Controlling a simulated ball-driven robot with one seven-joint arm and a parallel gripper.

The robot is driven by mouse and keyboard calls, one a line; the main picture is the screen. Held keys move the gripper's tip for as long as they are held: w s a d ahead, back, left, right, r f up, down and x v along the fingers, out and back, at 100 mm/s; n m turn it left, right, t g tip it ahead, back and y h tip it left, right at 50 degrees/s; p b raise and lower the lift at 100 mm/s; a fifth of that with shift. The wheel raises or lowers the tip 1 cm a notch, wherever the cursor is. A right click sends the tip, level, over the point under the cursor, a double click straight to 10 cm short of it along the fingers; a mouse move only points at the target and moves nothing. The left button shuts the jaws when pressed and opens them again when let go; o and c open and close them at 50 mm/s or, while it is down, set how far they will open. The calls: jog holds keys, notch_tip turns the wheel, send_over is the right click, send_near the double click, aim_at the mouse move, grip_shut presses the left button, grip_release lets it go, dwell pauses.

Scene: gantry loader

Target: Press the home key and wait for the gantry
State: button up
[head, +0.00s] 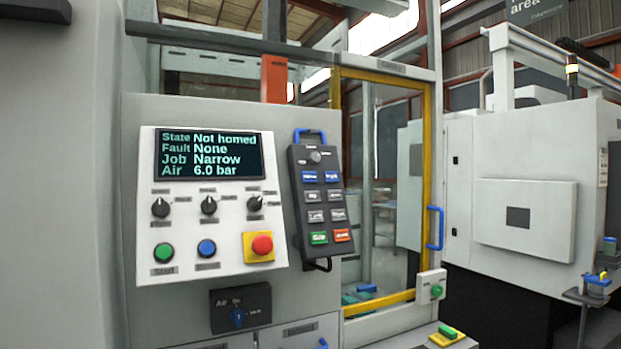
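The dark hand-held pendant (296,243) hangs on the grey panel front, with a blue handle on top. It has a knob, then rows of keys. The top row has two blue keys, a left blue key (309,177) and a right blue key (332,177); their small labels are too blurred to read surely, so I cannot tell which is the home key. The display (208,155) reads State Not homed, Fault None, Job Narrow, Air 6.0 bar. An orange upright (273,78) behind the top rail may belong to the gantry. My gripper is not in view.
Left of the pendant, the white control panel (215,222) has three selector knobs, a green button, a blue button and a red emergency stop (262,244). An air valve (240,307) sits below. A yellow-framed door (427,180) with a blue handle is to the right.

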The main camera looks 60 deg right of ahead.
grip_shut()
dwell(1.1)
